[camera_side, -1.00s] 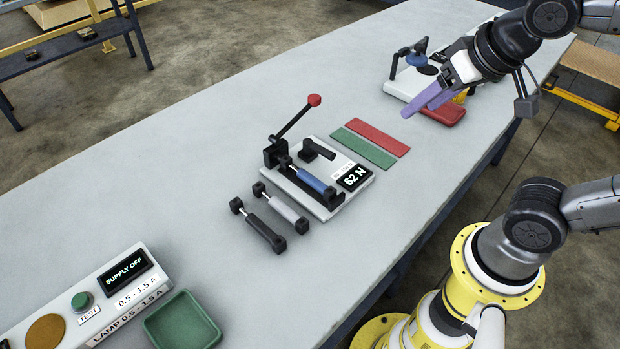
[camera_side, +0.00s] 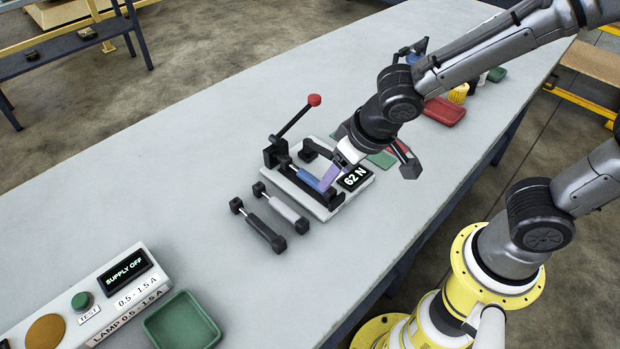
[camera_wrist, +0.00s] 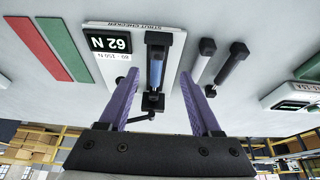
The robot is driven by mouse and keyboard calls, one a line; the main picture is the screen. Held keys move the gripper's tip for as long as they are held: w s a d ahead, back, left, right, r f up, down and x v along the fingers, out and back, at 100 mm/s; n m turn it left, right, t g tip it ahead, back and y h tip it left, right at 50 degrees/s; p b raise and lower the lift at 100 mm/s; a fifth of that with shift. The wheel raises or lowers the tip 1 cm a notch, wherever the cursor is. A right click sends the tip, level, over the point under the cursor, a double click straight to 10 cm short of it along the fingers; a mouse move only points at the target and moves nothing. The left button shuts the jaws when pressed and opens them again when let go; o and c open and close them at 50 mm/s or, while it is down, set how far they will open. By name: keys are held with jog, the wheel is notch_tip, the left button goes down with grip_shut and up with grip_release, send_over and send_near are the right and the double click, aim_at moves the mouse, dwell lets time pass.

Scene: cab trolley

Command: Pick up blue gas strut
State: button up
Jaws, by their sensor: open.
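The blue gas strut (camera_side: 307,178) lies in the strut checker (camera_side: 325,212), a white plate with black holders and a "62 N" display. The wrist view also shows the blue strut (camera_wrist: 157,70) with its black ends. My gripper (camera_side: 330,177) is over the display end of the checker, its purple fingers pointing down at the strut and hiding part of it in the side view. In the wrist view my gripper (camera_wrist: 160,72) is open, one finger on each side of the strut's line. I cannot tell how high the fingertips are above it.
A grey strut (camera_side: 285,209) and a black strut (camera_side: 261,228) lie beside the checker. The checker's lever with a red knob (camera_side: 314,100) stands raised. Green and red strips (camera_wrist: 65,45) lie on the other side. A green tray (camera_side: 183,322) stands near the lamp tester.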

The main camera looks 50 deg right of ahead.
aim_at(330, 189)
jog(key=shift+d+x, duration=0.15)
jog(key=shift+x, duration=1.5)
jog(key=shift+d+x, duration=0.1)
jog(key=shift+x, duration=1.5)
jog(key=shift+s, duration=0.1)
grip_shut()
